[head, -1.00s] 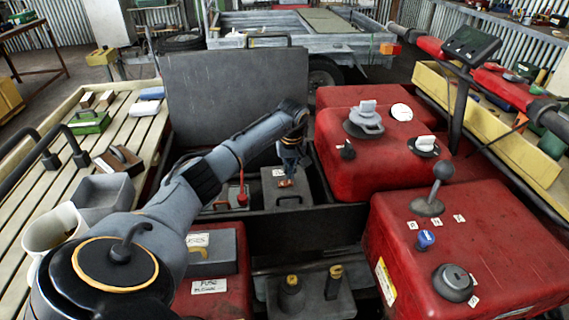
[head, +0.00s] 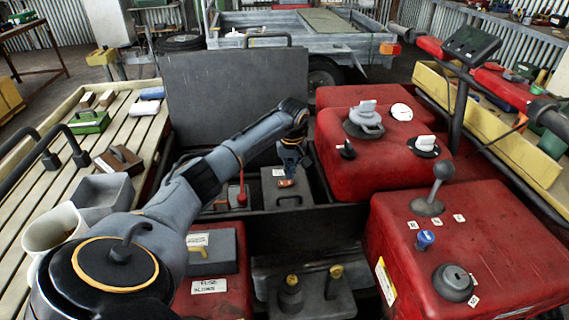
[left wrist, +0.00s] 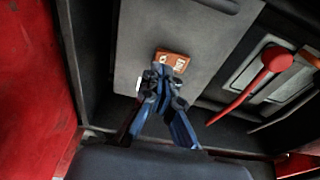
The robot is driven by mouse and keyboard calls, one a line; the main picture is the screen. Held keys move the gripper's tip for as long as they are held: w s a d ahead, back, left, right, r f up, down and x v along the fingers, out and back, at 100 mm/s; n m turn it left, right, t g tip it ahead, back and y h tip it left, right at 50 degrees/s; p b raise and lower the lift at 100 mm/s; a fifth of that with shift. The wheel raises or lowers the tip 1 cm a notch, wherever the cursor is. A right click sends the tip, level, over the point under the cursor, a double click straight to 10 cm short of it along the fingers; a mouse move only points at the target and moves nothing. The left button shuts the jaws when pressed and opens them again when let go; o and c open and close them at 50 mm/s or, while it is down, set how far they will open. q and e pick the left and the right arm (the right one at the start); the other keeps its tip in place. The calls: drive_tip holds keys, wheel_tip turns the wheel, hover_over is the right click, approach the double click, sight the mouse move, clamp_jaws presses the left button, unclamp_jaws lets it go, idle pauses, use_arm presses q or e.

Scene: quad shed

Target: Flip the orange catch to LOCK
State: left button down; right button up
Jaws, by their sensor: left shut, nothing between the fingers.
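The orange catch (head: 286,183) sits on top of a grey box (head: 272,196) inside the dark open bay. In the left wrist view the orange catch (left wrist: 172,58) shows pale marks on its face, too small to read. My left gripper (head: 288,174) reaches down over the catch from above. In the left wrist view its blue fingers (left wrist: 162,74) are closed together with nothing held. Their tips are at the catch's near edge; I cannot tell whether they touch it. The fingers partly cover a white label beside the catch. My right gripper is not in view.
A red lever (head: 241,190) stands just left of the grey box; it also shows in the left wrist view (left wrist: 265,75). A raised dark lid (head: 235,90) stands behind the bay. A red housing (head: 365,150) with knobs borders the bay on the right.

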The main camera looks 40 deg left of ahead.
sight(290, 182)
use_arm(q)
drive_tip(key=shift+f+b, duration=0.65)
drive_tip(key=shift+f, duration=0.3)
idle(0.3)
drive_tip(key=shift+r, duration=0.1)
drive_tip(key=shift+r+p, duration=2.5)
drive_tip(key=shift+r, duration=0.95)
